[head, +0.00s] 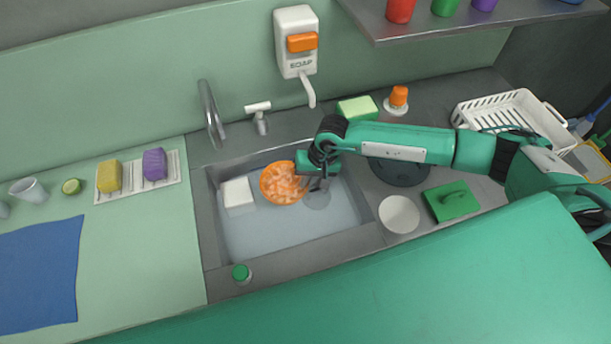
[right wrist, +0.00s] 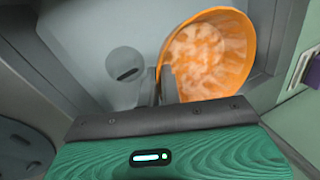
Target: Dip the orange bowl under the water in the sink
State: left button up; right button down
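The orange bowl (head: 281,184) is at the sink (head: 290,236), with pale, whitish patches over its inside. It is large in the right wrist view (right wrist: 208,55), its opening facing the camera. My right gripper (head: 313,183) is at the bowl's right rim. In the right wrist view its two fingers (right wrist: 158,88) are close together with the rim between them. The sink holds pale bluish water (head: 275,230). I cannot tell how deep the bowl sits in it. My left gripper is not in view.
A white block (head: 238,193) is at the sink's left end. The faucet (head: 211,115) stands behind the sink, with a soap dispenser (head: 296,45) on the wall. A white dish (head: 399,214) and a green scrubber (head: 451,201) lie right of the sink. A green-capped item (head: 240,272) is at the front edge.

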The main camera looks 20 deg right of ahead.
jog(key=shift+f+b, duration=3.15)
jog(key=shift+f, duration=4.3)
jog(key=shift+w+b, duration=0.4)
jog(key=shift+b, duration=0.25)
jog(key=shift+s, duration=0.35)
jog(key=shift+w+b, duration=0.35)
jog(key=shift+b, duration=0.35)
jog(key=shift+s, duration=0.4)
